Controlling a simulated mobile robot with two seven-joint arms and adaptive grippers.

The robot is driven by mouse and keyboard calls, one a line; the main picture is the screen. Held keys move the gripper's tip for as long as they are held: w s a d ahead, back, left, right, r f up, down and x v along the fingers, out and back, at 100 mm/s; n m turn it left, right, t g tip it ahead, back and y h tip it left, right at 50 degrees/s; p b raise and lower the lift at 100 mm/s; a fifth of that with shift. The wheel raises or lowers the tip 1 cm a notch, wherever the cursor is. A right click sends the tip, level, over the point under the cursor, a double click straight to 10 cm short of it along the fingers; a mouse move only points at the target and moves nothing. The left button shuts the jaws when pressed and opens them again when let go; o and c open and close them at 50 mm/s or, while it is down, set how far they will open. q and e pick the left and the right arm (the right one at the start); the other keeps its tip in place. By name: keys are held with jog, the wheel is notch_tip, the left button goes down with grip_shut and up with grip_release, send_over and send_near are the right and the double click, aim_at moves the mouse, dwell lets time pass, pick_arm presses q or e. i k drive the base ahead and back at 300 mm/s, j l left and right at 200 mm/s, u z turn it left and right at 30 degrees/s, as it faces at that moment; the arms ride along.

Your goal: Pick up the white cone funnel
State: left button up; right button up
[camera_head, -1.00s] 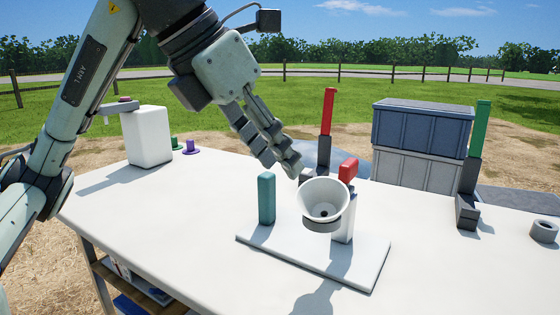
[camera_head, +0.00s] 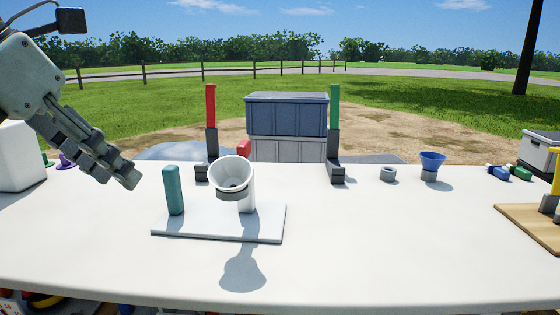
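The white cone funnel (camera_head: 231,172) has its wide mouth tilted toward me. It sits at a grey ring (camera_head: 229,194) by the white post (camera_head: 247,190) of a stand with a flat white base plate (camera_head: 255,229). My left gripper (camera_head: 118,178) is above the table to the left of the funnel, apart from it, its fingers pointing down and right. The fingers lie close together in this view, and whether they are open is unclear. Nothing shows in them. My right gripper is not in view.
A teal block (camera_head: 174,190) stands on the plate's left. Behind are red (camera_head: 211,106) and green (camera_head: 334,107) uprights. A blue funnel (camera_head: 432,160) and grey ring (camera_head: 388,173) are to the right, with a wooden board (camera_head: 528,228). The front table centre is clear.

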aim_at(231, 173)
jog(key=k+j, duration=0.85)
jog(key=k, duration=0.1)
